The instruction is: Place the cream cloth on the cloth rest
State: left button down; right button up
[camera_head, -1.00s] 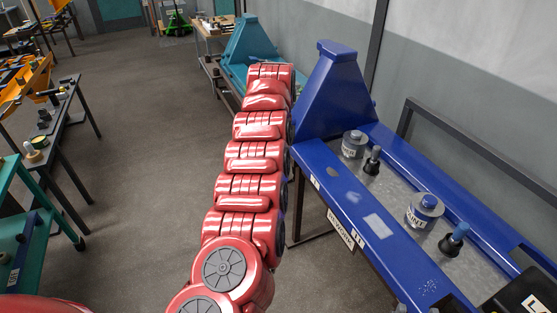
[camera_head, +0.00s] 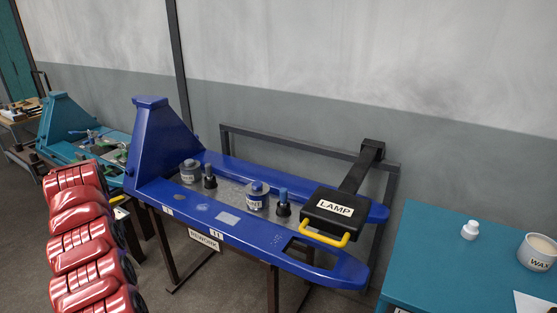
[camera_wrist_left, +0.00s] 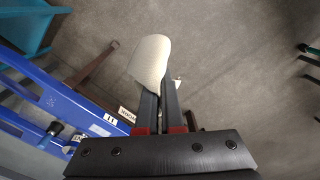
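The cream cloth (camera_wrist_left: 149,60) shows in the left wrist view as a pale, rounded, rolled or folded piece at the fingertips. My left gripper (camera_wrist_left: 160,92) has its dark fingers close together with the cloth between their tips, above the grey floor. In the head view my red arm runs along the left edge, and its gripper is out of frame. No part is clearly marked as the cloth rest. My right gripper is not in view.
A teal table (camera_head: 440,250) at right holds a white bottle (camera_head: 470,230) and a WAX pot (camera_head: 538,252).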

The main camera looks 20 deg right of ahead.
aim_at(433, 269)
jog(key=k+z, duration=0.1)
jog(key=z, duration=0.35)
jog(key=k+z, duration=0.1)
jog(key=z, duration=0.3)
jog(key=k+l+z, duration=0.1)
jog(key=z, duration=0.35)
jog(key=j+z, duration=0.1)
jog(key=z, duration=0.3)
jog(key=j+z, duration=0.15)
jog(key=z, duration=0.25)
jog(key=j+z, duration=0.15)
jog(key=z, duration=0.2)
jog(key=j+z, duration=0.1)
jog(key=z, duration=0.3)
